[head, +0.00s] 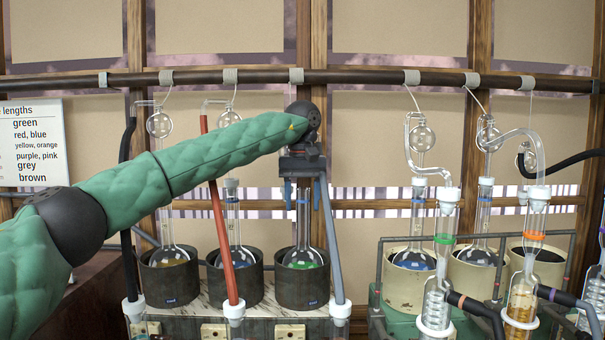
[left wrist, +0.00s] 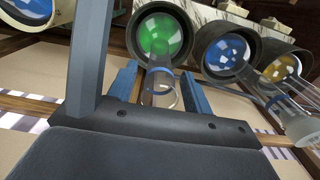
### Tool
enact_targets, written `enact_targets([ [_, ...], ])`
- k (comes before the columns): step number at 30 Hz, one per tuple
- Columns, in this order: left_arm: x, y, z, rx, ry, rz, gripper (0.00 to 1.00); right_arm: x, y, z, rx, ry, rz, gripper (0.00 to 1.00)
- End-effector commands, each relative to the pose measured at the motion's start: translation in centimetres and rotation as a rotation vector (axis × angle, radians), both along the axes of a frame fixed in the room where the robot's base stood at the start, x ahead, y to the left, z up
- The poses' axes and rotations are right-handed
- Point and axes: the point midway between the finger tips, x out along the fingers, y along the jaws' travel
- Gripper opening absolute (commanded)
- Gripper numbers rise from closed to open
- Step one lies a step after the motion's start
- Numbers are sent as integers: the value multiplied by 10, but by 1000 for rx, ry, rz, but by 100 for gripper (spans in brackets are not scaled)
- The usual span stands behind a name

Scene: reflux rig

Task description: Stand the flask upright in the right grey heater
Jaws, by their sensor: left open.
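The flask with green liquid (head: 303,264) stands upright in the right grey heater (head: 303,290), its bulb low inside the rim. In the left wrist view the flask's green bulb (left wrist: 162,36) sits within the heater's dark ring (left wrist: 189,15). My left gripper (head: 302,198) points down over this heater, with its blue fingers on either side of the flask's clear neck. In the left wrist view the left gripper (left wrist: 158,82) is open, the neck between its fingers with a gap visible. My right gripper is not in view.
Two more grey heaters, middle (head: 236,284) and left (head: 170,282), hold flasks with blue and yellow liquid. A red tube (head: 222,235) and a grey tube (head: 332,240) run close by. Cream heaters (head: 405,283) and glassware stand at right. A dark rail (head: 350,77) crosses above.

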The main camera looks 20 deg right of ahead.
Motion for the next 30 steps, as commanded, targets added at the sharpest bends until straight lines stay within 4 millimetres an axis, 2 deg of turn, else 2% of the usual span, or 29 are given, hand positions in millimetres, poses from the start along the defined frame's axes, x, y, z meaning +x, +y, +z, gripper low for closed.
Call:
enact_targets([
  [15, 0, -1, 84, -1, -2, 1, 50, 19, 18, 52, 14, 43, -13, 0],
  [21, 1, 0, 98, 0, -1, 0, 50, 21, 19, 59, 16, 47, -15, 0],
  [30, 0, 0, 100, 0, 0, -1, 50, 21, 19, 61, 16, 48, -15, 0],
])
